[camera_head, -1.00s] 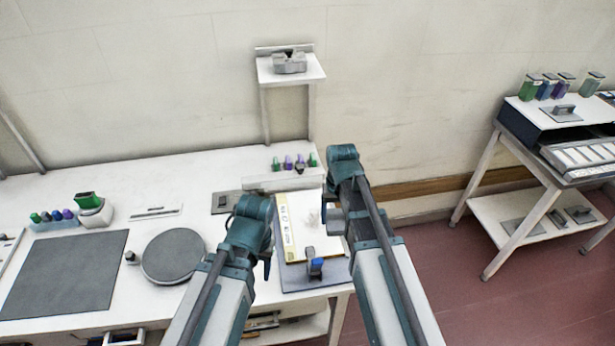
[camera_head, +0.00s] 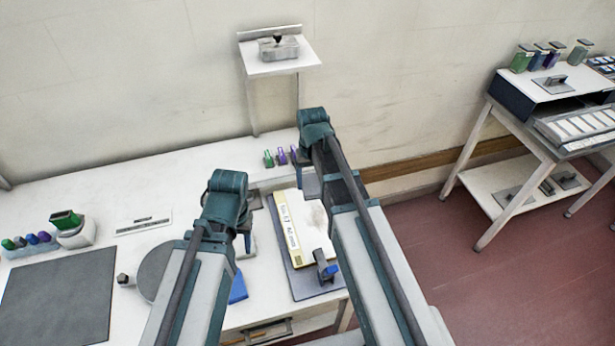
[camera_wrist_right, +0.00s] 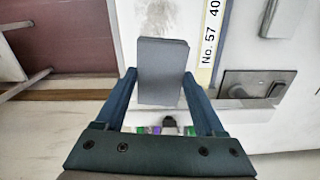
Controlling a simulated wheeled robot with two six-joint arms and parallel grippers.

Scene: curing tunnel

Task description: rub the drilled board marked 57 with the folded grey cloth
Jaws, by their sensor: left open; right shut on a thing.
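The board marked 57 (camera_head: 300,240) is white with a yellow label strip along its left side and lies on a grey base. A faint grey smudge shows on its face. Its label, "No. 57", is readable in the right wrist view (camera_wrist_right: 209,45). My right gripper (camera_wrist_right: 160,76) is shut on the folded grey cloth (camera_wrist_right: 162,60), which is over or beside the smudged part of the board; I cannot tell whether it touches. My left gripper (camera_head: 246,240) is open over the table, left of the board. Its fingers are mostly hidden.
A clamp with a blue handle (camera_head: 326,268) stands at the board's near end. A blue item (camera_head: 238,288) lies below my left gripper. Small coloured pieces (camera_head: 281,156) stand behind the board. A round grey plate (camera_head: 155,270) and a dark mat (camera_head: 60,295) are at left.

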